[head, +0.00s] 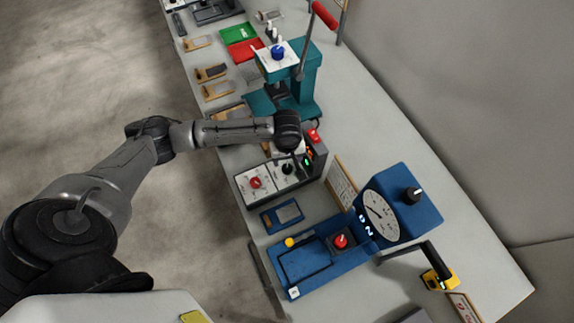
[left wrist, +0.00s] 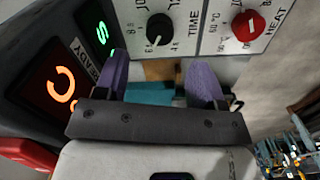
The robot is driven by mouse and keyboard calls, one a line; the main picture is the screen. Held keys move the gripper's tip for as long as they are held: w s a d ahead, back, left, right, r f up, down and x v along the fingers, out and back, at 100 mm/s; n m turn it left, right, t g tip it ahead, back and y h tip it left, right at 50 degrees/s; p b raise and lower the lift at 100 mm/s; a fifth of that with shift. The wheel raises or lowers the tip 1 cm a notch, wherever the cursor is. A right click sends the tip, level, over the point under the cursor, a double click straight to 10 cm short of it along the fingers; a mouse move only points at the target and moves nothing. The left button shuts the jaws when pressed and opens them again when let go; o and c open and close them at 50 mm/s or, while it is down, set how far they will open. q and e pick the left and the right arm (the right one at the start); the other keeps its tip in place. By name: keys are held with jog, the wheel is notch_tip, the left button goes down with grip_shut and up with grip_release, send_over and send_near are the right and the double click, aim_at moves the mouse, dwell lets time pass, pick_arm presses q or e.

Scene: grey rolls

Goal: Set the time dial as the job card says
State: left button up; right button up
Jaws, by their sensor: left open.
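The time dial is a black knob (left wrist: 160,28) on a white panel marked TIME in the left wrist view; its white mark points toward the panel's lower edge, the exact number unclear. It also shows in the head view as a black knob (head: 287,168) on the grey sealer-like box. My left gripper (left wrist: 162,80) is open, its two purple fingertips just below the dial in the wrist view, apart from it and empty. In the head view my left wrist hangs over the box and hides part of it. A printed card (head: 342,184) stands behind the box, too small to read.
The red HEAT knob (left wrist: 248,25) sits beside the time dial. Lit green and orange displays (left wrist: 62,91) are on the box's dark face. A blue machine (head: 385,215) with a round gauge stands to the right, a teal press (head: 302,88) behind.

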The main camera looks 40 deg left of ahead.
aim_at(287, 167)
pick_arm(q)
notch_tip(287, 167, down, 7)
jog(key=shift+r+b, duration=0.2)
jog(key=shift+b, duration=0.2)
